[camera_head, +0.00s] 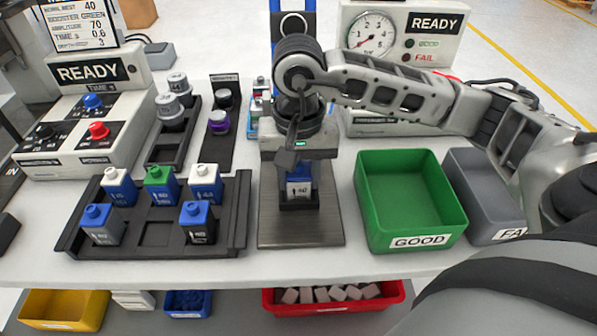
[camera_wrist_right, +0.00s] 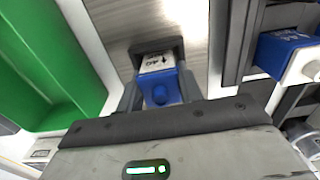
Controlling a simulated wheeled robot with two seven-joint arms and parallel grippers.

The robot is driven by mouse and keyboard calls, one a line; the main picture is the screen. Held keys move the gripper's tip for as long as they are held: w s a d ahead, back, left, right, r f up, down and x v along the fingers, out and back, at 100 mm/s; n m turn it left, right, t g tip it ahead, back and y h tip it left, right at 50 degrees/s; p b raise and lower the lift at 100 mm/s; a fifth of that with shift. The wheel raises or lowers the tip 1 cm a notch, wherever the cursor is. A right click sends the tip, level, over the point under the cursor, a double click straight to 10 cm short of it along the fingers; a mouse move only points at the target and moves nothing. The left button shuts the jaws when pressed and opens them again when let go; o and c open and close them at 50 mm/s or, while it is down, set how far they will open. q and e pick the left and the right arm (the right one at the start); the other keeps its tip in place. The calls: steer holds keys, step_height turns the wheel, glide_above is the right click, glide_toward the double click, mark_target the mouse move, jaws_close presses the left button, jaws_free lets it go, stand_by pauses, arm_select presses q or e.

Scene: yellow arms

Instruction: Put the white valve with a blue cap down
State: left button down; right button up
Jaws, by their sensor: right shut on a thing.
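The white valve with a blue cap (camera_head: 299,189) is at the black holder (camera_head: 299,204) on the grey metal plate (camera_head: 300,232). My right gripper (camera_head: 299,172) comes down over it from above and is shut on it. In the right wrist view, the valve's blue top (camera_wrist_right: 160,90) is between the fingers of the right gripper (camera_wrist_right: 160,96), and its white face with dark print points toward the holder (camera_wrist_right: 156,46). The hand hides part of the valve, and I cannot tell whether it is fully seated. My left gripper is not in view.
A black tray (camera_head: 160,238) with several valves stands left of the plate. A green GOOD bin (camera_head: 405,200) and a grey FAIL bin (camera_head: 478,195) stand to the right. Behind are a gauge tester (camera_head: 425,40) and a button station (camera_head: 85,125). A red bin (camera_head: 335,300) is below.

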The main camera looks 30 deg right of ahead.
steer(key=o, duration=0.9)
steer(key=shift+o, duration=0.6)
step_height(320, 180, up, 12)
steer(key=shift+f+p, duration=0.25)
steer(key=shift+p, duration=0.2)
steer(key=shift+r, duration=0.4)
